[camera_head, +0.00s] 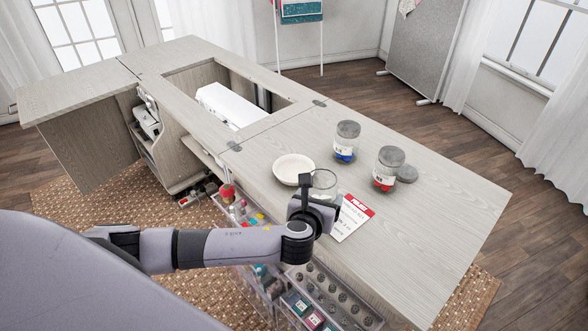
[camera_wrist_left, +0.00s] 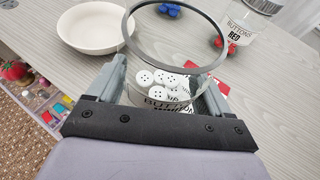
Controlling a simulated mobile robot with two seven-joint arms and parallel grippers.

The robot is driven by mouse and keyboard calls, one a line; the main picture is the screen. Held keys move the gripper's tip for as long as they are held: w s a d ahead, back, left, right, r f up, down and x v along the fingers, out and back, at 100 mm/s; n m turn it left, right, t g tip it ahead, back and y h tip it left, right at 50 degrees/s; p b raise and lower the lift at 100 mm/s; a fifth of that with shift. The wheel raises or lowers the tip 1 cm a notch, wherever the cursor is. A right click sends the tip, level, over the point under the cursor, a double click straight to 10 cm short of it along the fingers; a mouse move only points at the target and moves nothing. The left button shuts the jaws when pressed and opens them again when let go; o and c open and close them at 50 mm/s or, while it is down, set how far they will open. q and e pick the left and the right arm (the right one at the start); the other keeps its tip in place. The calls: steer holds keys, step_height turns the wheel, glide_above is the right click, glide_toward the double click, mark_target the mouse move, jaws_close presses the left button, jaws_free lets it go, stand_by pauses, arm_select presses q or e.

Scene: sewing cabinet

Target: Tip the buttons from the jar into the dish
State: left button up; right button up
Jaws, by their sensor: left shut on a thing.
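A clear glass jar (camera_head: 323,182) with an open top and white buttons inside is held by my left gripper (camera_head: 318,205). In the left wrist view the jar (camera_wrist_left: 158,97) sits between the two fingers, with a "BUTTONS" label partly hidden. It looks about upright; whether its base touches the table is hidden. The buttons (camera_wrist_left: 163,80) lie low in the jar. The white round dish (camera_head: 293,169) stands just beyond and left of the jar. It also shows in the left wrist view (camera_wrist_left: 92,45), and it looks empty. My right gripper is out of view.
A lidded jar with blue buttons (camera_head: 346,140) and one with red buttons (camera_head: 386,167) stand to the right. A loose grey lid (camera_head: 407,173) lies beside the red one. A printed card (camera_head: 352,220) lies near the front edge. The tabletop (camera_head: 430,235) is clear at right.

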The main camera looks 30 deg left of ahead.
arm_select(q)
steer(key=shift+w+a+y, duration=0.15)
steer(key=shift+w+a, duration=0.1)
steer(key=shift+w, duration=0.25)
steer(key=shift+w+a+y, duration=0.15)
steer(key=shift+w+a, duration=0.1)
steer(key=shift+w, duration=0.2)
steer(key=shift+a+n, duration=0.1)
steer(key=shift+n, duration=0.2)
